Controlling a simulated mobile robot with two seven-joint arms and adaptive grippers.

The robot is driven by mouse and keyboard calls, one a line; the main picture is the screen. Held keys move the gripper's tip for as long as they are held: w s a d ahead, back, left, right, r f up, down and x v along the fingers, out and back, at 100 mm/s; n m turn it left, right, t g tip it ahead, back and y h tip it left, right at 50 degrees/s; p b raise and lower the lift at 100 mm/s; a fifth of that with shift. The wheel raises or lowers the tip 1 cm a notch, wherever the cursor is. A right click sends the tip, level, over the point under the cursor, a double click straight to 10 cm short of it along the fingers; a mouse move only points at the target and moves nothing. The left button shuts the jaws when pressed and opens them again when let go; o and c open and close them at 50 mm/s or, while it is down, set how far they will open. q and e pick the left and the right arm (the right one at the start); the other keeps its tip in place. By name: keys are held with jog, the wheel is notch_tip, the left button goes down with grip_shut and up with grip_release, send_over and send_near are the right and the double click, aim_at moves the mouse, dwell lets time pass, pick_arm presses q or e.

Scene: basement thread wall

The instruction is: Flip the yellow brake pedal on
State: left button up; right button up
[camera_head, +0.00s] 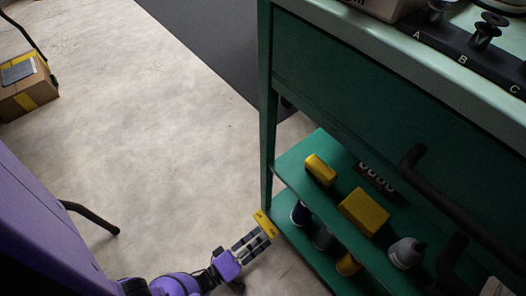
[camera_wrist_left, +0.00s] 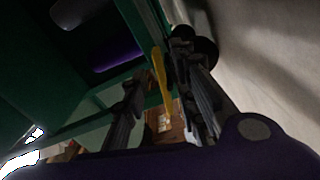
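The yellow brake pedal (camera_head: 265,223) is a small flat yellow plate low beside the near left corner of the green cart (camera_head: 268,100). My left gripper (camera_head: 258,238) reaches up to it from the lower left, with its fingers close to the plate. In the left wrist view the yellow pedal (camera_wrist_left: 160,75) appears as a narrow strip in line with the gap between the fingers of my left gripper (camera_wrist_left: 160,92). The fingers are apart there. I cannot tell whether a finger touches the pedal. My right gripper is not in view.
The cart's lower shelves hold a yellow box (camera_head: 363,212), a smaller yellow block (camera_head: 320,170) and a grey bottle (camera_head: 406,252). A black handle (camera_head: 455,210) juts from the cart's front. A cardboard box (camera_head: 27,88) stands far left. The floor between is clear.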

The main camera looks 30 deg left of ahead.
pick_arm(q)
jog(key=v, duration=0.5)
jog(key=shift+s+a, duration=0.15)
jog(key=shift+s, duration=0.15)
